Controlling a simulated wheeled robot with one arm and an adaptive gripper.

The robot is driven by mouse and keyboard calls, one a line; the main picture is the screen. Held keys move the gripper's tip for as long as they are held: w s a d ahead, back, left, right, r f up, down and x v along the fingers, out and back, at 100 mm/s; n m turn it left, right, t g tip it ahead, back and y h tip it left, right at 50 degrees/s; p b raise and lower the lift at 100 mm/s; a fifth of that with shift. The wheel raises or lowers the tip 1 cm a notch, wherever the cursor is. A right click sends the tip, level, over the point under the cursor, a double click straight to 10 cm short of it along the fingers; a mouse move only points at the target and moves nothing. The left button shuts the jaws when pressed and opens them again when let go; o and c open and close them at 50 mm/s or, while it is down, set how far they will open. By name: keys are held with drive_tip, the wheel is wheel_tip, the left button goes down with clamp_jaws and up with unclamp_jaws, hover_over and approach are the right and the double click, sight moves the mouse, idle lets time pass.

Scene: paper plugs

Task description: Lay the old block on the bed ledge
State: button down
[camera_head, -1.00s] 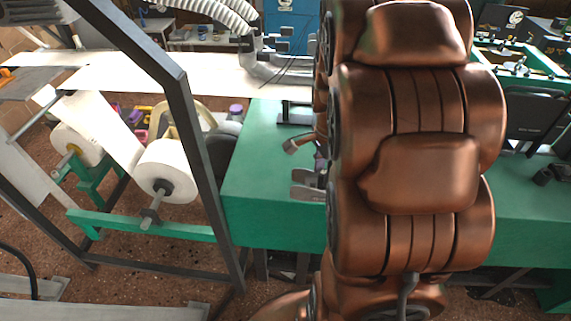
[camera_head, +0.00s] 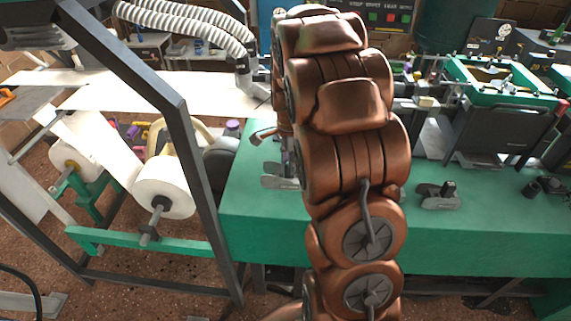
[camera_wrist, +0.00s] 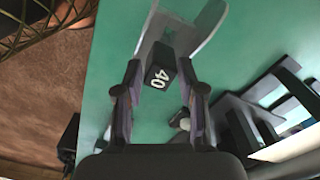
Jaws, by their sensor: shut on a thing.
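In the wrist view my gripper (camera_wrist: 160,78) is shut on a small black block (camera_wrist: 160,76) with a white "40" on its face. The fingers hold it from both sides. A grey metal bracket (camera_wrist: 151,38) lies just beyond the block on the green machine bed (camera_wrist: 110,60); I cannot tell whether block and bracket touch. In the head view my arm hides the gripper and the held block. The green bed (camera_head: 480,222) shows on both sides of the arm. I cannot tell which part is the bed ledge.
A grey fixture with a black top (camera_head: 437,195) stands on the bed right of my arm. A dark machine panel (camera_head: 495,128) is behind it. A paper roll (camera_head: 165,185) and a dark frame post (camera_head: 190,150) are at left. The bed's front right is clear.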

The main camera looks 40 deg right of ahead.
drive_tip(key=shift+w+f, duration=0.1)
drive_tip(key=shift+w, duration=0.95)
drive_tip(key=shift+f+p, duration=0.95)
drive_tip(key=shift+f, duration=0.8)
drive_tip(key=shift+f, duration=0.15)
drive_tip(key=c, duration=0.7)
unclamp_jaws()
